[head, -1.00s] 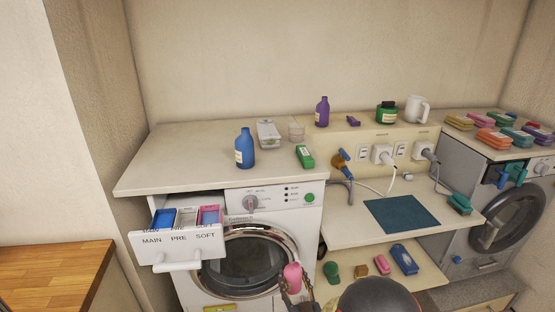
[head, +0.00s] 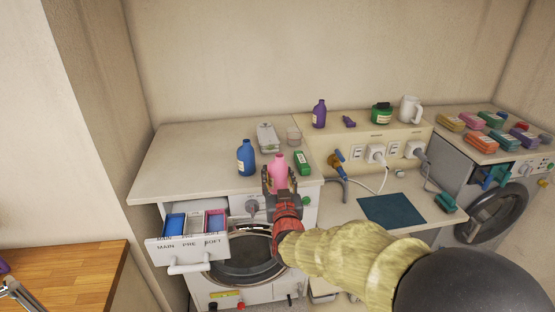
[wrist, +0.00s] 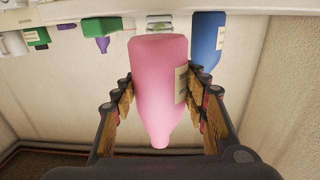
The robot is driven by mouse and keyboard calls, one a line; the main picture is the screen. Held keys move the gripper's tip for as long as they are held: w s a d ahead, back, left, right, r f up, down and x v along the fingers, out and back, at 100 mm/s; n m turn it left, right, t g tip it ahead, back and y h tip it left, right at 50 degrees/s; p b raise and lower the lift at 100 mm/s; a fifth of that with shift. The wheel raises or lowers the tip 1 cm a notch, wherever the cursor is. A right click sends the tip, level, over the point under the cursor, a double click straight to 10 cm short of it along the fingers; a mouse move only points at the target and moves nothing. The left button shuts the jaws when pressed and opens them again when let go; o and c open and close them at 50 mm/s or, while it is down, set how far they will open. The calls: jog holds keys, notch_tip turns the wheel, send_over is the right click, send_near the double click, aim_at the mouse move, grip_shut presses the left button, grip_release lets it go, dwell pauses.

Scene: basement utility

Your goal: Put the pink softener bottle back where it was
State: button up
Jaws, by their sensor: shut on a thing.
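The pink softener bottle (head: 279,170) is held in my gripper (head: 280,181), near the front edge of the white countertop above the washer. It also shows in the wrist view (wrist: 158,85), between the two fingers of my gripper (wrist: 160,110), with a label on one side. In the wrist view the picture is upside down, with the counter along the top. Whether the bottle's base touches the counter I cannot tell.
The detergent drawer (head: 190,240) is pulled out at the washer's upper left. The counter's left part (head: 185,160) is clear. Sockets and cables (head: 376,154) are to the right.

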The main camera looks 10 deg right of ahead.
jog(key=d+r+h+p, duration=0.1)
jog(key=r, duration=0.3)
jog(key=r+m+h+p, duration=0.1)
jog(key=r, duration=0.4)
jog(key=d+r+m+h+p, duration=0.1)
jog(key=r, duration=0.4)
jog(key=shift+d+r+g+p, duration=0.1)
jog(key=shift+d+g+p, duration=0.2)
jog(key=shift+h, duration=0.3)
jog(key=w+f+b, duration=0.1)
jog(key=w+f, duration=0.5)
jog(key=w+f+b, duration=0.2)
jog(key=w+f, duration=0.4)
jog(key=w, duration=0.1)
jog(key=shift+w+d+f, duration=0.15)
jog(key=shift+w+f, duration=0.15)
jog(key=shift+f, duration=0.1)
jog(key=shift+w+f+b, duration=0.15)
jog(key=shift+f+b, duration=0.15)
jog(key=shift+f, duration=0.6)
jog(key=shift+w+f+b, duration=0.1)
jog(key=shift+f+b, duration=0.2)
jog(key=shift+f, duration=0.6)
jog(key=shift+f, duration=0.1)
jog(key=o, duration=1.3)
jog(key=shift+f, duration=0.1)
